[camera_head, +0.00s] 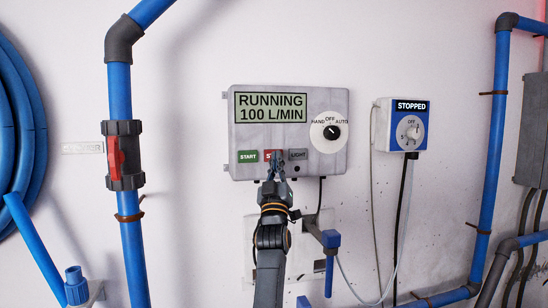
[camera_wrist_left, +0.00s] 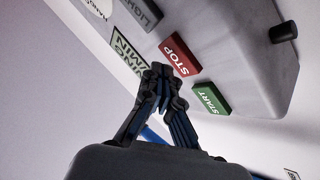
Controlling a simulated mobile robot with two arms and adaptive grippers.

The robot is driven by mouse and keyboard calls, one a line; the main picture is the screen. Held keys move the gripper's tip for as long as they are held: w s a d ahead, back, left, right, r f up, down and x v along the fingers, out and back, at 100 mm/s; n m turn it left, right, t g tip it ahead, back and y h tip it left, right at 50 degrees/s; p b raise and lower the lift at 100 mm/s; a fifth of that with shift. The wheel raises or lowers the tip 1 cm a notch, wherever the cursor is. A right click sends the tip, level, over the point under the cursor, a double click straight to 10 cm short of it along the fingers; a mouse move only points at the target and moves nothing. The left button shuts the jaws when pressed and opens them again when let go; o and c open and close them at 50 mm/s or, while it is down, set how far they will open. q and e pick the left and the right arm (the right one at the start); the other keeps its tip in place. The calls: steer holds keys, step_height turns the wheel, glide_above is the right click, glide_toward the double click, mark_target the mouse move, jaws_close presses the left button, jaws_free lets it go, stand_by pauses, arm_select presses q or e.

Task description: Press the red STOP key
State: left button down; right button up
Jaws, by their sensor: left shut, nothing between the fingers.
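The red STOP key (camera_wrist_left: 179,55) is on the grey control box (camera_head: 222,140), between the green START key (camera_head: 247,156) and the grey LIGHT key (camera_head: 298,154). In the head view my left gripper (camera_head: 275,165) covers part of the red key (camera_head: 267,154). My left gripper also shows in the left wrist view (camera_wrist_left: 160,72), shut and empty, its tips close to the STOP key's edge. I cannot tell whether they touch it. The box's display (camera_head: 270,107) reads RUNNING 100 L/MIN. My right gripper is not in view.
A selector knob (camera_head: 332,132) with HAND, OFF and AUTO sits right of the keys. A blue and white unit (camera_head: 408,107) reading STOPPED hangs further right. A blue pipe with a red-handled valve (camera_head: 116,157) is at left. A blue-handled tap (camera_head: 330,240) is below the box.

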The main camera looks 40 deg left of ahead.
arm_select(q)
steer(key=shift+w+a, duration=0.1)
steer(key=shift+w+a, duration=0.2)
steer(key=shift+a, duration=0.05)
steer(key=shift+w+a, duration=0.25)
stand_by(0.9)
stand_by(0.3)
steer(key=shift+s+d, duration=0.55)
steer(key=shift+d, duration=0.05)
steer(key=s+d, duration=0.3)
steer(key=shift+s+d, duration=0.1)
steer(key=shift+d, duration=0.3)
stand_by(0.8)
